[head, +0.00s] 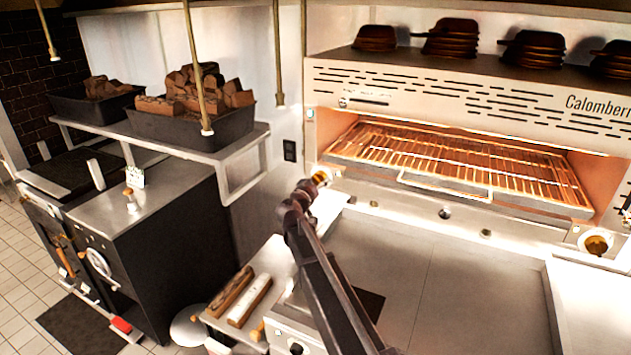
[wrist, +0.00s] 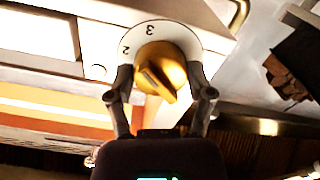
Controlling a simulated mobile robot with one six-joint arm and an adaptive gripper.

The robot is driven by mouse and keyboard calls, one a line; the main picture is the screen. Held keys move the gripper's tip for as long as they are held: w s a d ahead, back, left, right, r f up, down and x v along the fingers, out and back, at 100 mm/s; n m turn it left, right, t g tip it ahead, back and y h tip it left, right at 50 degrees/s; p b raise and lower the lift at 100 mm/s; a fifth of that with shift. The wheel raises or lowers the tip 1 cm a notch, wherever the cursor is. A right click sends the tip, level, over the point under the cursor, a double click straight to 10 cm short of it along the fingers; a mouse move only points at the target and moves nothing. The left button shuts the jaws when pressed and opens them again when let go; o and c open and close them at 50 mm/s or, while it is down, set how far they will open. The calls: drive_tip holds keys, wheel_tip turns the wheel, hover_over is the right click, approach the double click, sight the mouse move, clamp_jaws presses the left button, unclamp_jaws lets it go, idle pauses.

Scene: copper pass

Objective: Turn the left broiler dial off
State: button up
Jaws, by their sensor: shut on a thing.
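The left broiler dial (wrist: 165,72) is a gold knob on a white disc with the numerals 2 and 3 visible. In the wrist view my gripper (wrist: 161,80) has one finger on each side of the knob and is shut on it. In the head view the dial (head: 320,178) is a small gold spot at the broiler's lower left corner. My gripper (head: 309,186) is right at it and hides part of it. The broiler (head: 440,85) glows orange around its wire rack (head: 460,165). The dial's pointer reading is unclear.
A second gold dial (head: 597,243) is at the broiler's right. A flat steel griddle (head: 455,290) lies below. Stacked dark pans stand on top. A shelf (head: 235,150) with bins of wood is at the left, and logs (head: 240,295) lie beside my arm.

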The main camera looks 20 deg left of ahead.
drive_tip(key=n, duration=0.7)
drive_tip(key=shift+d, duration=0.1)
drive_tip(key=n, duration=0.6)
drive_tip(key=shift+n, duration=0.3)
drive_tip(key=n, duration=0.6)
drive_tip(key=shift+r, duration=0.1)
drive_tip(key=n, duration=0.6)
drive_tip(key=shift+n, duration=0.3)
drive_tip(key=shift+r, duration=0.1)
drive_tip(key=o, duration=1.1)
drive_tip(key=shift+s, duration=0.15)
